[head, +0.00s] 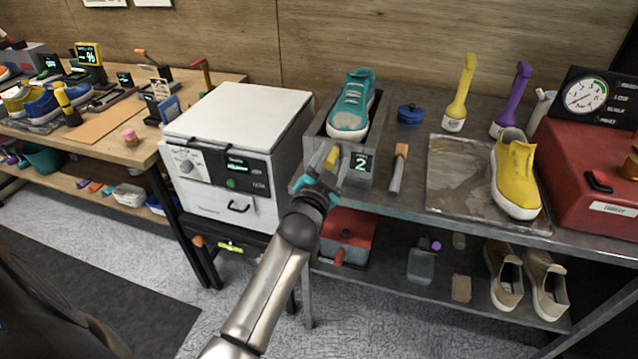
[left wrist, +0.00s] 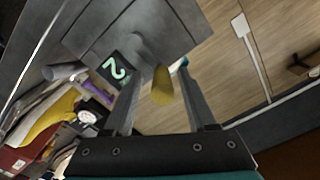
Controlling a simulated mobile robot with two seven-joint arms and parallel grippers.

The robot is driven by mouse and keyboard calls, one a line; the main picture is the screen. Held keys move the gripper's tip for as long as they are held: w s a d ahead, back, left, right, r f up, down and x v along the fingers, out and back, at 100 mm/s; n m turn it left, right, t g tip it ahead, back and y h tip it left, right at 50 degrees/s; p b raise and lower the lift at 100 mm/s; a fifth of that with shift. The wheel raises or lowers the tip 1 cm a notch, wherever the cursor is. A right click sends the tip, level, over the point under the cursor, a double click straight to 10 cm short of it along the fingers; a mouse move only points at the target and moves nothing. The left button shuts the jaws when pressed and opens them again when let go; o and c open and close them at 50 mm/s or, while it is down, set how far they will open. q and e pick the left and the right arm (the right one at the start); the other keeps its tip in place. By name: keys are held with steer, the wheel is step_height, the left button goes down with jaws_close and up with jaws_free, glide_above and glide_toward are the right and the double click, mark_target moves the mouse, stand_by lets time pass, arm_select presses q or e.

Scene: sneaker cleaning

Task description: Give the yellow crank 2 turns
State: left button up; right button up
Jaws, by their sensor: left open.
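The yellow crank (head: 332,158) is on the front of a grey box (head: 378,128) that holds a teal sneaker (head: 350,104). A small display (head: 361,162) beside the crank reads 2. My left gripper (head: 324,167) is at the front of the box, at the crank. In the left wrist view the yellow crank handle (left wrist: 162,86) stands between the two open fingers (left wrist: 160,105), with gaps at both sides. The display (left wrist: 115,70) shows there too. My right gripper is not in view.
A white oven-like machine (head: 240,115) stands close to the left of the box. A wooden-handled tool (head: 398,170) and a tray (head: 455,185) with a yellow sneaker (head: 515,175) lie to the right. A red machine (head: 590,165) is at the far right.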

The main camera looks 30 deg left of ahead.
arm_select(q)
steer(key=v, duration=1.4)
steer(key=shift+p, duration=0.4)
steer(key=s+d+f+g+h, duration=0.1)
steer(key=s+d+f+g, duration=0.15)
steer(key=f, duration=0.75)
steer(key=s+d+f+g+h+b, duration=0.1)
steer(key=s+d+f+g, duration=0.15)
steer(key=f, duration=0.75)
steer(key=s+d+f+g+h, duration=0.2)
steer(key=d+f, duration=0.1)
steer(key=f, duration=0.7)
steer(key=s+d+f+g+b, duration=0.1)
steer(key=s+f+g, duration=0.4)
steer(key=s+f, duration=0.7)
steer(key=s+a+f+g, duration=0.1)
steer(key=s+f, duration=0.3)
steer(key=s, duration=0.4)
steer(key=s+a+f+n+g, duration=0.1)
steer(key=s+f+g, duration=0.2)
steer(key=s, duration=0.6)
steer(key=shift+s+a+f+n+g+b, duration=0.15)
steer(key=shift+a+f+n+g+b, duration=0.15)
steer(key=shift+a+f, duration=0.15)
